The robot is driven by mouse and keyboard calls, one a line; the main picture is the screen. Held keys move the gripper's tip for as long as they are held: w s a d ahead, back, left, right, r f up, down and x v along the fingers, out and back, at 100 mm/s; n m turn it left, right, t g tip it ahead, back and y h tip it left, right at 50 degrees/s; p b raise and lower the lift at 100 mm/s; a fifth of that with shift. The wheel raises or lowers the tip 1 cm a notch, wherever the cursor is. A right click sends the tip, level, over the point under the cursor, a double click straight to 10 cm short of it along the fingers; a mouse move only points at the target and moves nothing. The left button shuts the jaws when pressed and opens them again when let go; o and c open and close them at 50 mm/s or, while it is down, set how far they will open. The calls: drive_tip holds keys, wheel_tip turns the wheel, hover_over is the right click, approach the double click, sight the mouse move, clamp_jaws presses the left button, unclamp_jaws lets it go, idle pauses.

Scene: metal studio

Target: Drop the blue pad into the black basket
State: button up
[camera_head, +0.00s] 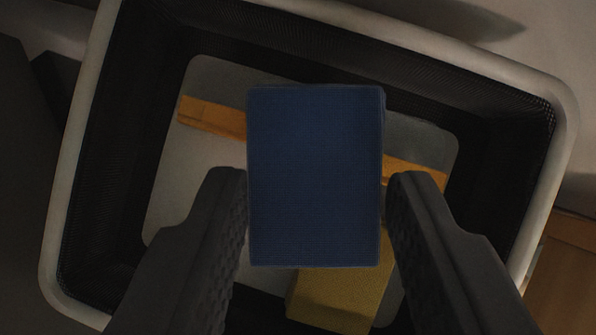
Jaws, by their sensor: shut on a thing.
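The blue pad (315,180) is a flat rectangular block with a woven surface, upright in the middle of the view. My gripper (316,190) is shut on it, one dark ridged finger against its left side and one against its right side. The black basket (120,130) has dark mesh walls and a pale rim, and it fills most of the view behind the pad. The pad shows over the basket's open top, within its rim. Its height above the basket floor is hard to tell.
Inside the basket lie a yellow block (335,300), partly hidden by the pad and right finger, and an orange bar (212,118), which passes behind the pad. A wooden thing (568,275) stands outside the basket at the lower right.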

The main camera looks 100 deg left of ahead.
drive_tip(key=shift+f, duration=0.15)
drive_tip(key=o, duration=1.3)
